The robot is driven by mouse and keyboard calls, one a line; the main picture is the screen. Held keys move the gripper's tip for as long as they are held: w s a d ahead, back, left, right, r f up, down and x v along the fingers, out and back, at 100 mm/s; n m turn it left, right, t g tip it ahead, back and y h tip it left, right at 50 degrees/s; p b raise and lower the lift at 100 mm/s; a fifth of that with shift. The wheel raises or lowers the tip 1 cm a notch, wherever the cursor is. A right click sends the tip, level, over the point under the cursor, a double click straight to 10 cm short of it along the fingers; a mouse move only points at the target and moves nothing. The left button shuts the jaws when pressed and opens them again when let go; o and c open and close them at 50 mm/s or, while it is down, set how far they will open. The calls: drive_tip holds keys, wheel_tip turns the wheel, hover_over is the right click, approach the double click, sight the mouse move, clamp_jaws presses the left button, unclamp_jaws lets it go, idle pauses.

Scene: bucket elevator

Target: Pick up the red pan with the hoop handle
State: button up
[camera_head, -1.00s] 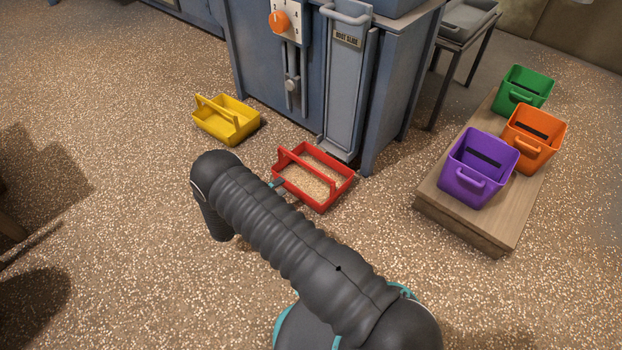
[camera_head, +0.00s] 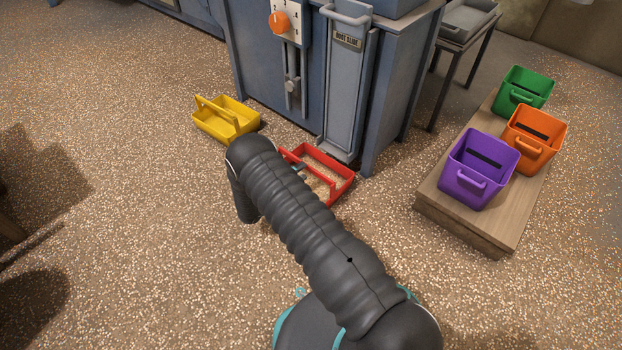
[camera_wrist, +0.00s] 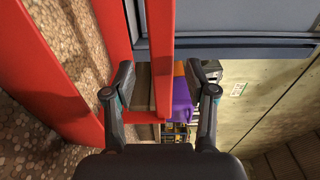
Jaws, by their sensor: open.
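The red pan (camera_head: 345,189) sits on the floor in front of the blue-grey machine, with pale grain in it. Its hoop handle spans the top, partly hidden behind my arm in the head view. In the wrist view, red pan parts (camera_wrist: 50,75) fill the left side, and a straight red bar (camera_wrist: 161,25), seemingly the handle, runs between my fingers. My gripper (camera_wrist: 159,73) is open, one finger on each side of that bar with gaps showing. Whether the bar is at fingertip depth is unclear. In the head view only a small part of my gripper shows, over the pan.
The machine's boot slide (camera_head: 345,95) stands just behind the pan. A yellow pan (camera_head: 222,128) lies on the floor to the left. Purple (camera_head: 476,180), orange (camera_head: 530,150) and green (camera_head: 522,95) bins stand on a low wooden platform (camera_head: 470,222) at right. Floor in front is clear.

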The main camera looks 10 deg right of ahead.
sight(307, 168)
drive_tip(key=x, duration=0.3)
drive_tip(key=shift+d+r, duration=0.1)
drive_tip(key=shift+d, duration=0.1)
clamp_jaws()
drive_tip(key=shift+w+r, duration=0.1)
wheel_tip(307, 168, up, 10)
drive_tip(key=shift+p, duration=0.75)
